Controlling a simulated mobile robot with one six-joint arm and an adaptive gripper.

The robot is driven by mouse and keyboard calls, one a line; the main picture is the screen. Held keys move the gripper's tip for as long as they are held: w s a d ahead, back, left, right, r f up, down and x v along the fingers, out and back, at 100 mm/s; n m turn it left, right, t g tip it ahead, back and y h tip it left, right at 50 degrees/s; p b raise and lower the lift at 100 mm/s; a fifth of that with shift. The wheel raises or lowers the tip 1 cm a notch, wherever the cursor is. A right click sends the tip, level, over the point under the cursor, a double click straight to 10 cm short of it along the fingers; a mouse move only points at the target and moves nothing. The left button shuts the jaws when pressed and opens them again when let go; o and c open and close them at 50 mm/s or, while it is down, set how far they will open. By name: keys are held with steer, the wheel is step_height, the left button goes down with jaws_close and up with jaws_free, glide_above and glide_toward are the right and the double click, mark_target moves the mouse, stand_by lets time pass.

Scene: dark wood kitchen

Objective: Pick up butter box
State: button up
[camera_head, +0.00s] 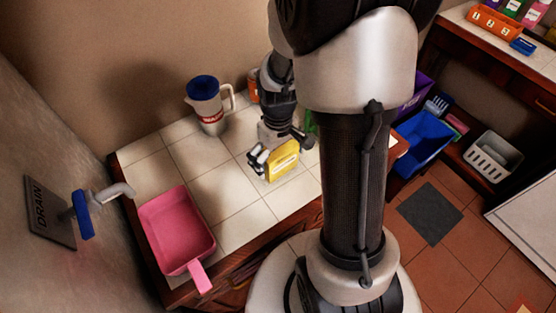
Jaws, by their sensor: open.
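A yellow box (283,161), which looks like the butter box, stands on the white tiled counter (233,206), close to my gripper. My gripper (269,157) is open and low over the counter, with its fingers at the upper left of the yellow box. One finger shows on the left side of the box and dark gripper parts show above its right side. I cannot tell whether the fingers touch it. The arm hides what lies right behind the gripper.
A pink pan (175,228) lies at the left. Bare tiles lie between pan and box. A blue bin (424,139) sits at the right.

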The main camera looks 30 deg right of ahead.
steer(key=c, duration=1.2)
steer(key=shift+r, duration=0.1)
